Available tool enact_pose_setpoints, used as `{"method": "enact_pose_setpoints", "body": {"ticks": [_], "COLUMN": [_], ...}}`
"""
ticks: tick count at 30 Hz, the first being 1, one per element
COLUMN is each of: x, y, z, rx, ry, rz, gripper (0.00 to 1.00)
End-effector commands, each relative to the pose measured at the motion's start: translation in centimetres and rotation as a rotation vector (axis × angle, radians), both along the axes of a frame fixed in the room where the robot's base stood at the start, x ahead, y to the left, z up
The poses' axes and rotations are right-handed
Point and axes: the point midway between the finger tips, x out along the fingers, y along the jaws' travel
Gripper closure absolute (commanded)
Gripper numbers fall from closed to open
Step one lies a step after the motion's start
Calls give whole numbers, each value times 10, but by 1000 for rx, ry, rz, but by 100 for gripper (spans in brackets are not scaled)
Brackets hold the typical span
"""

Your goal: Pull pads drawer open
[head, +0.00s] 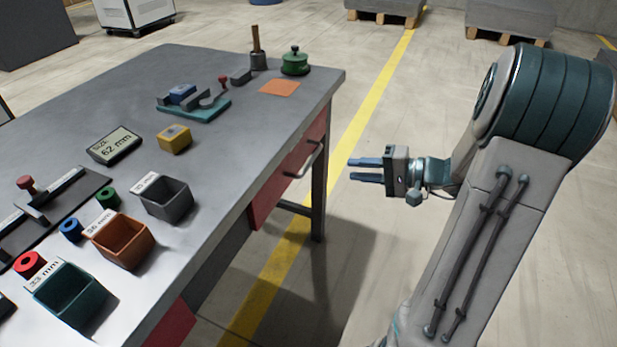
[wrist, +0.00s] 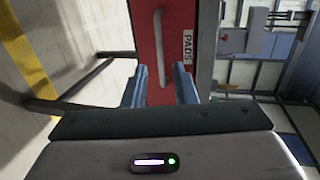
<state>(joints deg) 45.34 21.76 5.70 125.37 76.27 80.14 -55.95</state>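The pads drawer is a red front (head: 277,193) under the right end of the workbench, and it looks closed. In the wrist view its red front (wrist: 179,85) carries a label reading PADS. Its metal bar handle (head: 306,160) also shows in the wrist view (wrist: 159,55), between and beyond my fingers. My gripper (head: 368,170) is open and empty, to the right of the handle in the head view, with its fingers pointing at the drawer. A gap shows between the fingertips and the handle in the head view.
The grey workbench (head: 235,105) holds bins, coloured rings, a yellow block (head: 174,139), a teal fixture (head: 195,108) and a green lidded pot (head: 295,62). A bench leg (head: 319,195) stands near the drawer. The floor right of the bench is clear around my gripper.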

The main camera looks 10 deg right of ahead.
Motion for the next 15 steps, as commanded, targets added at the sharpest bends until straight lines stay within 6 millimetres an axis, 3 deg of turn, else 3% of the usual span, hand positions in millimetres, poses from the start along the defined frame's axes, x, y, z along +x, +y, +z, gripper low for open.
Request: {"method": "enact_pose_setpoints", "body": {"ticks": [5, 15], "x": [9, 45], "y": [-6, 46], "z": [-8, -22], "rx": [22, 23], "ry": [-29, -29], "rz": [-33, -29], "gripper": [75, 75]}}
